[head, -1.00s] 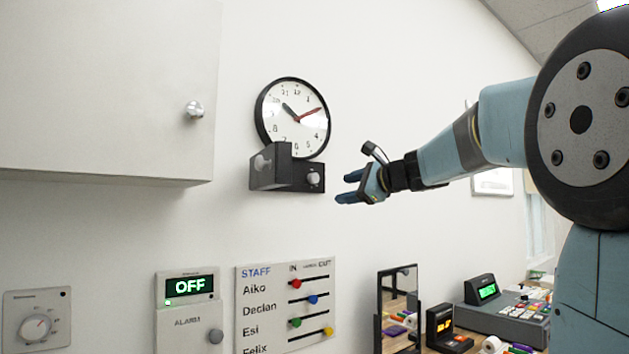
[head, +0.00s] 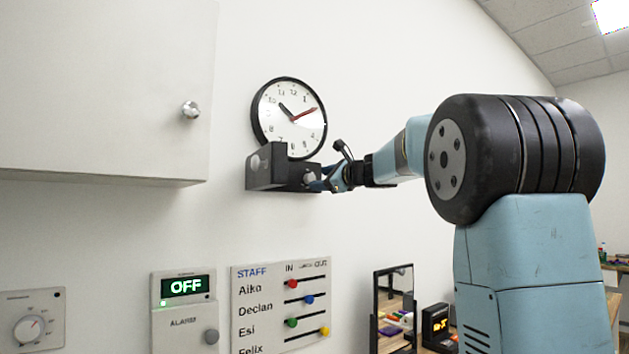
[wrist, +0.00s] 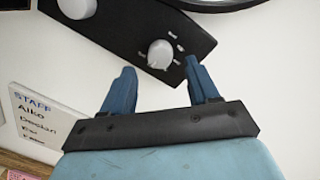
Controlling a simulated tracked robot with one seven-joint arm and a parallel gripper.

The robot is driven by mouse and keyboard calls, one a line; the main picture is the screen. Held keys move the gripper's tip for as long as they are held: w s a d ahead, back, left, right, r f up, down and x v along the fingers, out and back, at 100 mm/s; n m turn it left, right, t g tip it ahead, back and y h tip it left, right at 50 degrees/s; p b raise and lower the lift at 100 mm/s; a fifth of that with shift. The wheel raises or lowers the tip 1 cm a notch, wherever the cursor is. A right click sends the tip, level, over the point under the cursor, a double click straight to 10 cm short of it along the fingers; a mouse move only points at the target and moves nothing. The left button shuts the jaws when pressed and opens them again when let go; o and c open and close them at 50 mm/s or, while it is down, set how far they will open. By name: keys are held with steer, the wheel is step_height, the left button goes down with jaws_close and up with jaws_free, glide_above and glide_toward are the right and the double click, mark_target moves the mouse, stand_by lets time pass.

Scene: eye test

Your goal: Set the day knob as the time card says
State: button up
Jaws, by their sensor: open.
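A black control box (head: 262,178) sits on the wall under a round clock (head: 272,125). It carries two pale knobs: a left knob (head: 254,163), also in the wrist view (wrist: 77,7), and a right knob (head: 309,178) with small pale marks beside it, seen in the wrist view (wrist: 160,54). I cannot read which is the day knob. My gripper (head: 318,180) is open at the right knob; in the wrist view its two blue fingers (wrist: 160,72) stand either side of it, with no clear contact. I cannot make out a time card.
A white cabinet (head: 95,90) juts out at the upper left. Below are a dial panel (head: 48,308), an alarm panel (head: 180,340) reading OFF, and a staff board (head: 262,340) with sliders. A mirror (head: 379,300) stands lower right. The wall left of the box is clear.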

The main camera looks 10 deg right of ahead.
mark_target(310, 178)
steer(key=shift+x, duration=1.45)
steer(key=shift+c, duration=0.4)
steer(key=c, duration=1)
steer(key=shift+o, duration=0.2)
steer(key=shift+n, duration=0.9)
steer(key=shift+f, duration=0.1)
steer(key=o, duration=1)
steer(key=shift+o, duration=0.2)
steer(key=shift+s, duration=0.1)
